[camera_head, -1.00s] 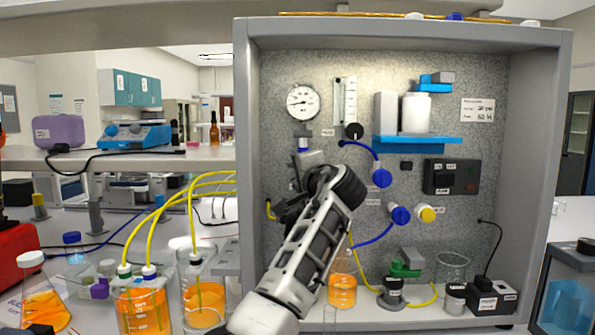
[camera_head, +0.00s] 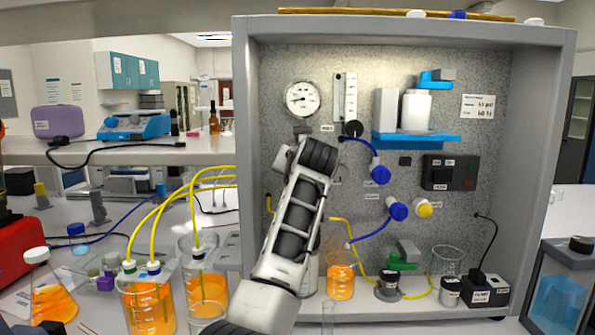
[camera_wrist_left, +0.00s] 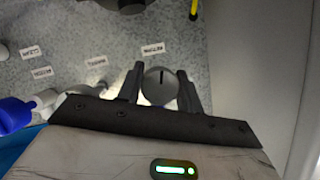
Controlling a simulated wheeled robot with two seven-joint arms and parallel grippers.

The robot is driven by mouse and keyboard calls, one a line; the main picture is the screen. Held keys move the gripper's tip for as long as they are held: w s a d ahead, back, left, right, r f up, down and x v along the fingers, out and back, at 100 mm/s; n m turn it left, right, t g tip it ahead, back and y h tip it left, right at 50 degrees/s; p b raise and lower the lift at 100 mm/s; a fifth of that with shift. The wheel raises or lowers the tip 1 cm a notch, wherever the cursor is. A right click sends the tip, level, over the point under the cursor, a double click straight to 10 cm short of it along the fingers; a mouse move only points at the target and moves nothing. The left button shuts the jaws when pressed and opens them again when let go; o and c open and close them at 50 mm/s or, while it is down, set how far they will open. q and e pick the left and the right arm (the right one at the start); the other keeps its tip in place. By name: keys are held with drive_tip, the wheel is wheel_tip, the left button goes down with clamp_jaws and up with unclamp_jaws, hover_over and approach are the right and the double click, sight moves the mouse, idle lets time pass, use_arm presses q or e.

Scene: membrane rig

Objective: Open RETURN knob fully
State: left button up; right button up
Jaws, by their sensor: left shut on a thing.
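The RETURN knob (camera_wrist_left: 161,88) is a round grey knob on the speckled panel, with a dark line on its face. In the left wrist view that line runs nearly straight up and down. The RETURN label (camera_wrist_left: 153,48) is just above the knob in that view. My left gripper (camera_wrist_left: 163,93) is shut on the knob, one finger on each side of it. In the head view, my left arm and wrist hide the knob and the fingers. My right gripper is not in view.
Blue knobs (camera_head: 397,209) and a yellow knob (camera_head: 424,208) are right of my arm. A pressure gauge (camera_head: 302,99) is above it. The cabinet's left side wall (camera_head: 245,170) is close by.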

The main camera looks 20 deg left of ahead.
use_arm(q)
drive_tip(key=shift+n+h, duration=0.7)
drive_tip(key=shift+n, duration=0.3)
drive_tip(key=o, duration=1)
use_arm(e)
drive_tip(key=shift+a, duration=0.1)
use_arm(q)
drive_tip(key=b+v, duration=0.4)
drive_tip(key=v, duration=1.2)
drive_tip(key=shift+f, duration=0.2)
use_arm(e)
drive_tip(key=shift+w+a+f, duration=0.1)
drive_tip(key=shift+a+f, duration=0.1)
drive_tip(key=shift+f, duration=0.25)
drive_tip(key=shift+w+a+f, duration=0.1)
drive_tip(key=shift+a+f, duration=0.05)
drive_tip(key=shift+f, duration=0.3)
use_arm(q)
drive_tip(key=shift+s+a, duration=0.1)
